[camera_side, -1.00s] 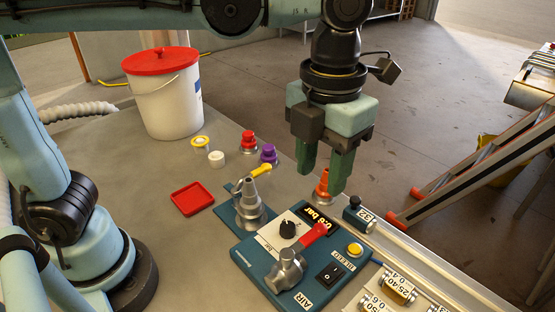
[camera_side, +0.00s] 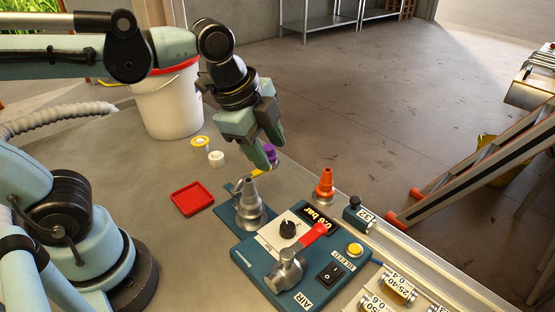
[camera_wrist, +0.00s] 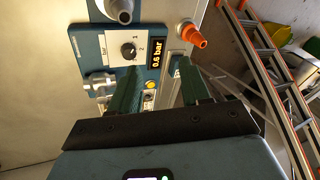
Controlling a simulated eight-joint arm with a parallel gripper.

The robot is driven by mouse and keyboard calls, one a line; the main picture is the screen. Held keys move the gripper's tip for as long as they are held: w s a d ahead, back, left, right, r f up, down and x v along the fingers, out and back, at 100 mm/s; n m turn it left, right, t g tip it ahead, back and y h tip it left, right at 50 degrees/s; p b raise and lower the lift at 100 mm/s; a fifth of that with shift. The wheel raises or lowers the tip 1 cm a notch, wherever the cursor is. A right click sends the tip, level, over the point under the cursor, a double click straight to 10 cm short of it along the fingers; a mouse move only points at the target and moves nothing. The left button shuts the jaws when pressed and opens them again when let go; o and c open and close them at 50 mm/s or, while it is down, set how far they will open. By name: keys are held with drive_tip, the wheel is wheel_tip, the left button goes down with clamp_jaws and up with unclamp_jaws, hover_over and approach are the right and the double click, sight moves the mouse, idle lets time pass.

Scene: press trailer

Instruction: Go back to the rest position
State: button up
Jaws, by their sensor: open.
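My gripper (camera_side: 268,152) hangs above the table at the back, its fingers tilted toward the lower right. Its two green fingers are apart, and nothing shows between them in the wrist view (camera_wrist: 158,72). In the side view, it overlaps the purple nozzle (camera_side: 271,152), which is partly hidden. The orange nozzle (camera_side: 325,184) stands upright to the right, clear of my fingers. The blue pressing panel (camera_side: 252,246) with its knob, red lever and display lies in front, below my gripper.
A grey metal cone (camera_side: 250,203) stands at the panel's left. A red square tray (camera_side: 192,198), a white cap (camera_side: 216,158) and a white bucket (camera_side: 168,104) are further left. A sloping ladder-like frame (camera_side: 478,165) stands right of the table. The table between the tray and my base is clear.

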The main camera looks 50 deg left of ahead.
drive_tip(key=s+a+f+n+t+y, duration=0.1)
drive_tip(key=a+f+n+t, duration=0.2)
drive_tip(key=a+n, duration=0.4)
drive_tip(key=n, duration=0.7)
drive_tip(key=shift+s+a+f, duration=0.2)
drive_tip(key=shift+s+f, duration=0.1)
drive_tip(key=shift+f, duration=0.05)
